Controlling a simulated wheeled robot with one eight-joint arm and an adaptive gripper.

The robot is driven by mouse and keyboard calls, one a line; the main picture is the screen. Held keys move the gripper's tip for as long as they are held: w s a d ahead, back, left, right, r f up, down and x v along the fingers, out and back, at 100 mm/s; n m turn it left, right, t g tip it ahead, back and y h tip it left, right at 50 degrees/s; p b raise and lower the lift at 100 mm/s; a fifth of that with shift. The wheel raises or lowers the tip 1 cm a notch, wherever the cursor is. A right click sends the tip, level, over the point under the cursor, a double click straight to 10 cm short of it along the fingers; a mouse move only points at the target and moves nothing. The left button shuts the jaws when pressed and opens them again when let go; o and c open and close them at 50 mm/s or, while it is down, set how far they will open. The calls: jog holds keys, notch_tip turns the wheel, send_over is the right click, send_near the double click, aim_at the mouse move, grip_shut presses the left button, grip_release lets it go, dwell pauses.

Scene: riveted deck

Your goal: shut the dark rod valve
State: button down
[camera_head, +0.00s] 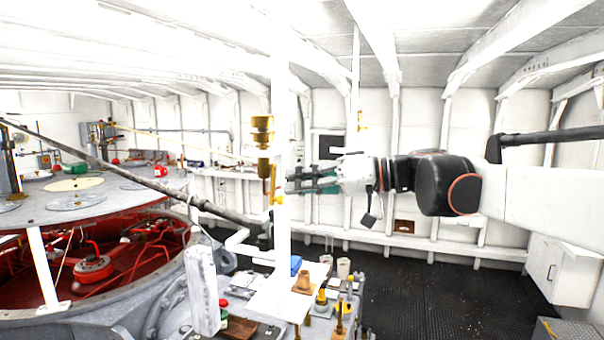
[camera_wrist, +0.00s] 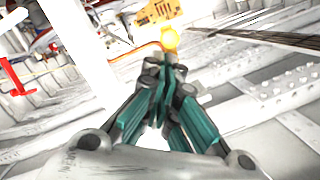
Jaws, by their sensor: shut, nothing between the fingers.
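A long dark rod (camera_head: 130,172) slopes across the left of the head view, from the far left down to the white post. A dark rod (camera_wrist: 260,38) also shows at the upper right of the wrist view; I cannot tell if it is the same one. Which part is the valve body is not clear. My gripper (camera_head: 290,182) has teal fingers and points left, close to the white post. In the wrist view its fingers (camera_wrist: 165,66) are together and empty. A yellow-orange round part (camera_wrist: 169,40) shows just beyond the tips; contact cannot be told.
A brass fitting (camera_head: 263,133) sits on the white post (camera_head: 281,80), with a small yellow part (camera_head: 277,186) below. A cluttered bench (camera_head: 275,300) stands below. A round grey table (camera_head: 110,200) is at left. Dark floor (camera_head: 440,295) at right is clear.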

jog(key=shift+s+d, duration=0.1)
jog(key=shift+s+f+m+g+b, duration=0.15)
jog(key=shift+m+b, duration=0.1)
jog(key=shift+m, duration=0.3)
jog(key=shift+s+m+g+b, duration=0.15)
jog(key=shift+m+b, duration=0.1)
jog(key=shift+m, duration=0.3)
jog(key=m, duration=0.1)
jog(key=m+b, duration=0.1)
jog(key=m, duration=0.1)
jog(key=s+m+y, duration=0.1)
jog(key=shift+a+f+b, duration=0.1)
jog(key=shift+a+b, duration=0.2)
jog(key=shift+a, duration=0.05)
jog(key=m, duration=0.2)
jog(key=s+m+y+b, duration=0.1)
jog(key=m, duration=0.2)
jog(key=s+r+m, duration=0.1)
jog(key=m, duration=0.2)
jog(key=shift+a+y, duration=0.3)
jog(key=shift+a, duration=0.05)
dwell(0.3)
jog(key=shift+r+b, duration=0.2)
jog(key=shift+b, duration=0.1)
dwell(4.3)
